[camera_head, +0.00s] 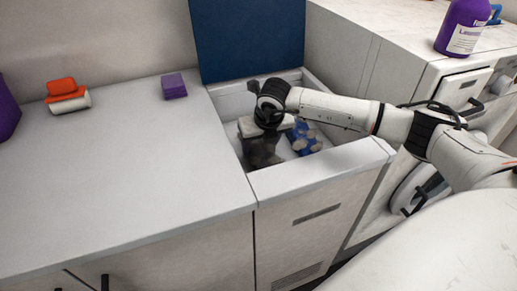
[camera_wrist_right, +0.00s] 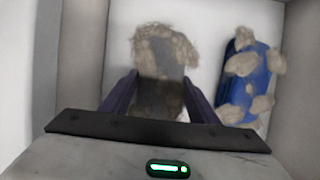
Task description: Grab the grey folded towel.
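The grey folded towel (camera_head: 262,153) lies in the open white basin, partly hidden by my right gripper and wrist. In the right wrist view, a grey piece with beige patches (camera_wrist_right: 160,57) shows between the two fingers; I take it to be the towel. My right gripper (camera_head: 268,120) points down into the basin. In the wrist view its dark fingers (camera_wrist_right: 160,78) are apart, one on each side of the grey piece. I cannot tell whether they touch it. My left gripper is not in view.
A blue item with beige patches (camera_head: 304,139) lies to the right in the basin. The basin's walls (camera_head: 320,158) and raised blue lid (camera_head: 247,38) surround the space. A purple block (camera_head: 174,87) and an orange-and-white stack (camera_head: 67,96) are on the counter (camera_head: 115,165), otherwise mostly clear.

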